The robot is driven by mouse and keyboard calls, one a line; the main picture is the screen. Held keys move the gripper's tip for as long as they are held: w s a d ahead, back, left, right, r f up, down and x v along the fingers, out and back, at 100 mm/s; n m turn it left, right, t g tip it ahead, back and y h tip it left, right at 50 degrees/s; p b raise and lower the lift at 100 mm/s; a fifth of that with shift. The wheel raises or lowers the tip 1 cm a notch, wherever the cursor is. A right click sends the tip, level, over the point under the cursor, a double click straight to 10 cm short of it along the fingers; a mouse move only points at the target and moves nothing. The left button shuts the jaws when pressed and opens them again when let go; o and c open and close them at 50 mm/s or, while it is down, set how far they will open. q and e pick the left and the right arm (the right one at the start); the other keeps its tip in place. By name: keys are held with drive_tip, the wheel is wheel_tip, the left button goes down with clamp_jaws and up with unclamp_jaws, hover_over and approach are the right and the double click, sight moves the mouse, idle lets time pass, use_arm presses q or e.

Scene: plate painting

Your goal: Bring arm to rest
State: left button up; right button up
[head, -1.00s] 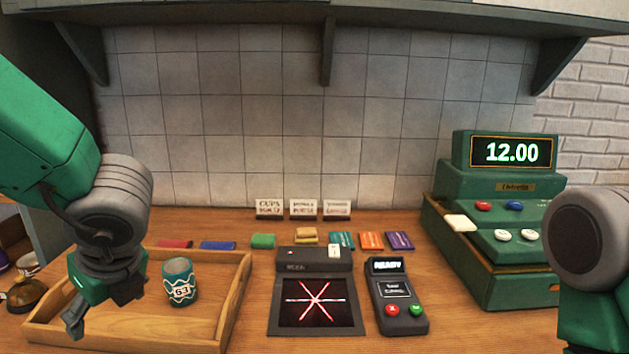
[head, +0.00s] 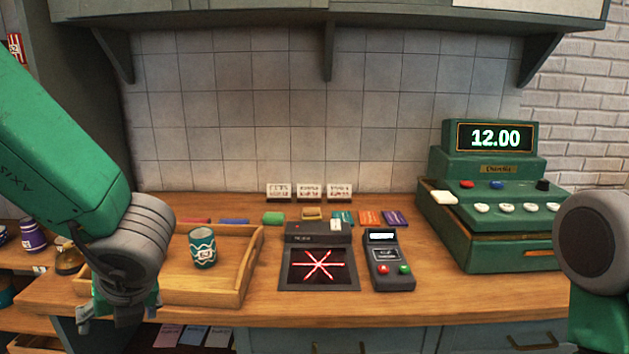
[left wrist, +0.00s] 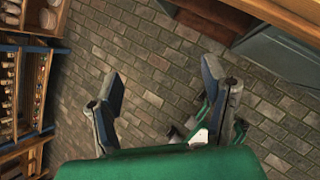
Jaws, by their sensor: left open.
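My left gripper (head: 118,314) hangs at the front left edge of the counter, in front of the wooden tray, pointing down. In the left wrist view my left gripper (left wrist: 160,115) is open, its two fingers wide apart with nothing between them, above a brick-paved floor. My right arm (head: 598,255) shows only as a grey joint and green link at the right edge of the head view; its gripper is out of view. A teal and white patterned cup (head: 202,248) stands upright in the wooden tray (head: 243,275), apart from my left gripper.
A green cash register (head: 490,215) reading 12.00 stands at the right. A card terminal (head: 390,262) and a scanner with red lines (head: 318,268) sit mid-counter. Small coloured packets lie behind them. The counter's (head: 400,303) front strip is clear. Shelves with goods (left wrist: 28,85) stand at the left.

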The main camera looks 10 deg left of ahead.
use_arm(q)
drive_tip(key=s+a+f+m+t+h+b, duration=0.1)
drive_tip(key=s+f+m, duration=0.1)
drive_tip(key=f+m, duration=0.95)
drive_tip(key=s+f+m+t+h, duration=0.1)
drive_tip(key=s+f+m, duration=0.2)
drive_tip(key=f+m, duration=0.85)
drive_tip(key=s+d+f+m+g+h, duration=0.2)
drive_tip(key=s+d+f+m, duration=0.2)
drive_tip(key=s+m, duration=0.3)
drive_tip(key=s+d+f+m+g+h+b, duration=0.1)
drive_tip(key=s+f+m, duration=0.4)
drive_tip(key=m, duration=1)
drive_tip(key=shift+s+d+g+h, duration=0.5)
drive_tip(key=shift+s+d, duration=0.9)
drive_tip(key=shift+s, duration=0.35)
use_arm(e)
drive_tip(key=shift+s+d+f, duration=0.1)
drive_tip(key=shift+d+f, duration=0.2)
drive_tip(key=shift+f, duration=0.4)
drive_tip(key=shift+d+f, duration=0.3)
drive_tip(key=shift+f, duration=0.35)
